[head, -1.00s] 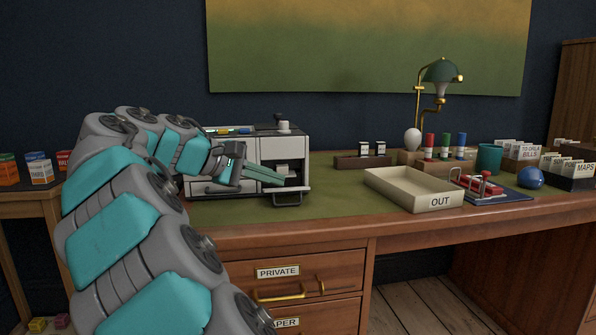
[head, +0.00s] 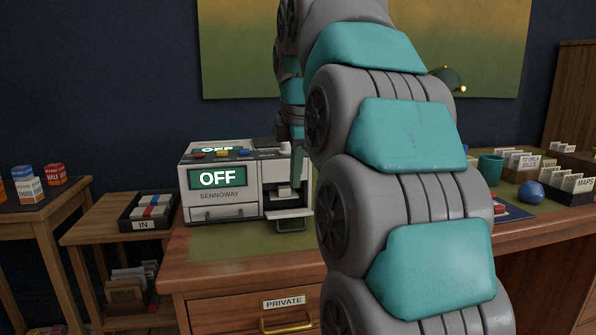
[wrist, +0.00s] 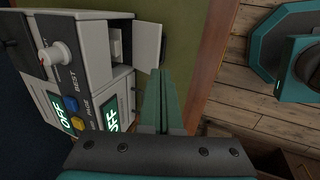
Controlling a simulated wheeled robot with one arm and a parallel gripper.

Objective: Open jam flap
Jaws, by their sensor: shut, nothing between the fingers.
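The printer (head: 228,193), a white box marked SENNOWAY with a lit OFF display, stands on the green desk mat. The jam flap (head: 288,213) at its front right is folded down and sticks out below a dark opening. In the wrist view the flap (wrist: 149,46) stands out from the printer's side, beside the opening. My gripper (wrist: 160,78) is shut and empty, its green fingers pointing along the desk just past the flap. The fingertips look close to the flap, and I cannot tell whether they touch it. In the head view my arm hides much of the desk.
An IN tray (head: 148,210) stands on a side table left of the desk. A PRIVATE drawer (head: 285,302) is below the desk top. A teal cup (head: 490,165), a blue ball (head: 531,191) and card boxes (head: 570,185) are at the right.

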